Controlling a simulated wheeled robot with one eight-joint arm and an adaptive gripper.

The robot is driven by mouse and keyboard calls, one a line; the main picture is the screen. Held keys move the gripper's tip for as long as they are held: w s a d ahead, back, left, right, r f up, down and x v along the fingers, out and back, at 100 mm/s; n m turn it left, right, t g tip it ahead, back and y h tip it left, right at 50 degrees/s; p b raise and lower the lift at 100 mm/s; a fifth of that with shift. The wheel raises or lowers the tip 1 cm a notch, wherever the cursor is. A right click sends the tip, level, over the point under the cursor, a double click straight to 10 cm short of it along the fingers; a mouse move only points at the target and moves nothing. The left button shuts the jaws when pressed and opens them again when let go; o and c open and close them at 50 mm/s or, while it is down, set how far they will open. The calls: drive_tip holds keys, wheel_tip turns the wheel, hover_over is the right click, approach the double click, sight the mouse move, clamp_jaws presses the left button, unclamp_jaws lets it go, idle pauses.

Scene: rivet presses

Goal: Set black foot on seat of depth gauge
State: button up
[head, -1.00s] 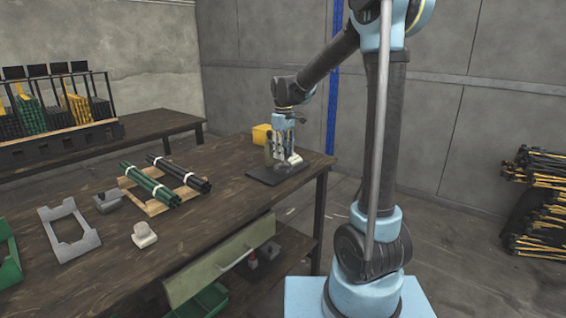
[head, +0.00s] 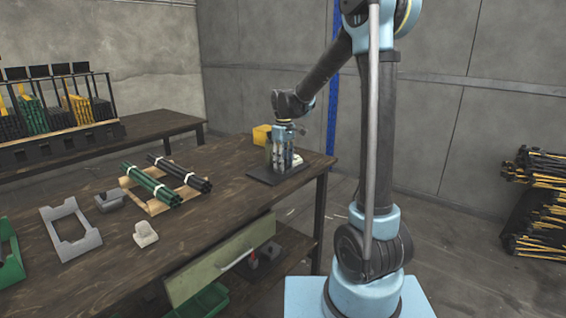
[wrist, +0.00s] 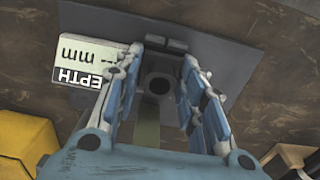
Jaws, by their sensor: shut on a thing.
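The depth gauge has a dark flat base plate (head: 264,178) near the far right end of the wooden workbench. In the wrist view its pale label panel (wrist: 82,55) reads "mm" and part of "DEPTH". My gripper (head: 282,166) points down over the base plate. In the wrist view my gripper (wrist: 167,62) has its two blue-grey fingers on either side of a dark piece with a round black middle (wrist: 158,86), which I take to be the black foot. The seat is not clearly visible, and I cannot tell whether the foot touches it.
A yellow box (head: 262,134) stands close behind the gauge; it also shows in the wrist view (wrist: 25,145). Black and green tube bundles lie on a wooden rack (head: 152,205) to the left. Grey fixtures (head: 70,230) lie nearer.

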drive_tip(key=shift+s+f, duration=0.15)
drive_tip(key=shift+f, duration=0.1)
drive_tip(key=shift+c, duration=0.3)
drive_tip(key=shift+s, duration=0.1)
drive_tip(key=shift+c, duration=0.6)
drive_tip(key=o, duration=0.8)
drive_tip(key=shift+c, duration=0.2)
drive_tip(key=shift+w+d+f, duration=0.15)
drive_tip(key=shift+w+f, duration=0.4)
drive_tip(key=shift+w, duration=0.15)
drive_tip(key=shift+s+r, duration=0.3)
